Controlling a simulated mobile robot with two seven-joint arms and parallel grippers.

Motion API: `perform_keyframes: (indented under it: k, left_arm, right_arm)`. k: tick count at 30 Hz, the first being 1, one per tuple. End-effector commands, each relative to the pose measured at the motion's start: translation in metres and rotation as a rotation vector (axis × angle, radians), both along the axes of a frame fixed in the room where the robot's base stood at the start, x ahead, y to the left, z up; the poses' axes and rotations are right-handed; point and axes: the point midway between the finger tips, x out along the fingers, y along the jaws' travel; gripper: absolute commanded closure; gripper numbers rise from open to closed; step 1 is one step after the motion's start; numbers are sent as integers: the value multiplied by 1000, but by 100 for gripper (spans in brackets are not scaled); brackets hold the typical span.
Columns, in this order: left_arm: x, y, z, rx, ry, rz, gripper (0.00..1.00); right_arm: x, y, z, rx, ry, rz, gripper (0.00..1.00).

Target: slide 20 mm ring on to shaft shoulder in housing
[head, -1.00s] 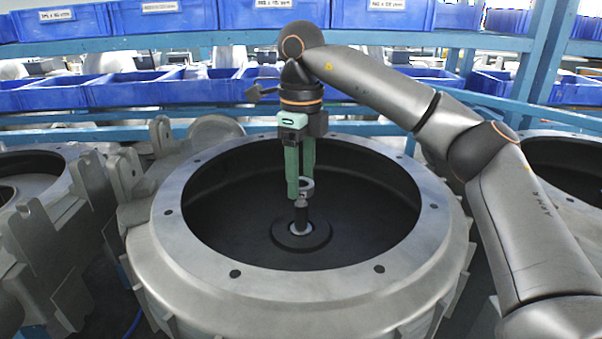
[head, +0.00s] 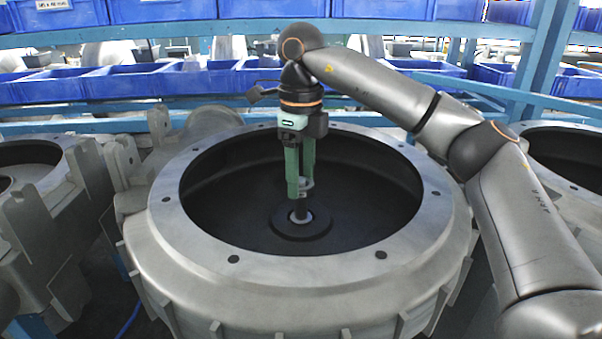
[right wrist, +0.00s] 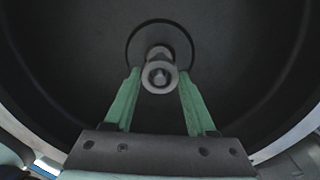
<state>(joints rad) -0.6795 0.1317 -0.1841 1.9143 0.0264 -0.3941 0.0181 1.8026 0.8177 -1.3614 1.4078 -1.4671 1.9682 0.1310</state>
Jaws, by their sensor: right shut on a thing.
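The grey ring (head: 306,184) is held between the green fingertips of my right gripper (head: 301,189), above the floor of the round housing (head: 180,290). The dark shaft (head: 301,209) rises from the middle of the housing floor, directly below the ring. In the right wrist view the ring (right wrist: 148,83) lies between the two fingers of the gripper (right wrist: 159,75). The shaft tip (right wrist: 160,77) shows in the ring's hole, and the ring appears to be around the upper shaft. The fingers partly hide the ring in the head view. My left gripper is not in view.
The housing's wide metal rim surrounds my right gripper. Other housings stand at left (head: 40,200) and right (head: 565,165). Blue bins (head: 125,85) line shelves behind. The housing's inside is clear around the shaft.

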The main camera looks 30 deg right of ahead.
Motion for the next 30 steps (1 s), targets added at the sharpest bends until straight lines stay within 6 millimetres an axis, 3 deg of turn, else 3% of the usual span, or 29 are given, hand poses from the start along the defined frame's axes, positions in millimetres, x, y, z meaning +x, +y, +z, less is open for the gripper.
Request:
perform_keyframes:
  k: [30]
  left_arm:
    - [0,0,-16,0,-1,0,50]
  right_arm:
    - [0,0,-26,0,-1,0,100]
